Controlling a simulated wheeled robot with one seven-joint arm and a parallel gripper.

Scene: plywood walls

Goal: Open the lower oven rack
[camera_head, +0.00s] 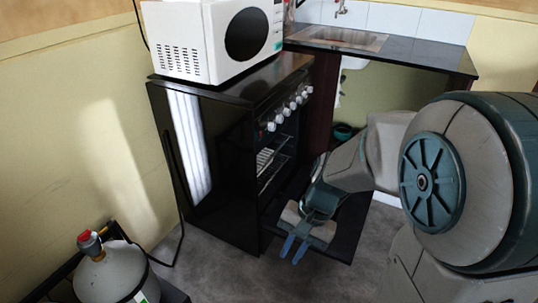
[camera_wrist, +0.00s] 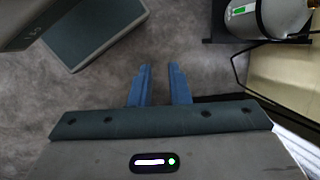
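The black oven (camera_head: 215,180) stands at the centre of the head view, and its door (camera_head: 345,238) is folded down open. Inside, an upper wire rack (camera_head: 265,158) and a lower rack (camera_head: 268,178) show partly; the side panel and dark interior hide the rest. Both appear to be inside the cavity. My gripper (camera_head: 294,248) is above the open door near its outer left edge, in front of and below the racks, pointing down and left. Its blue fingers (camera_wrist: 161,75) are apart with nothing between them in the wrist view. No rack shows in the wrist view.
A white microwave (camera_head: 215,38) sits on top of the oven. A gas cylinder (camera_head: 115,275) stands at lower left; it also shows in the wrist view (camera_wrist: 282,15). A sink counter (camera_head: 420,55) is behind at right. Grey floor (camera_head: 215,265) is clear before the oven.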

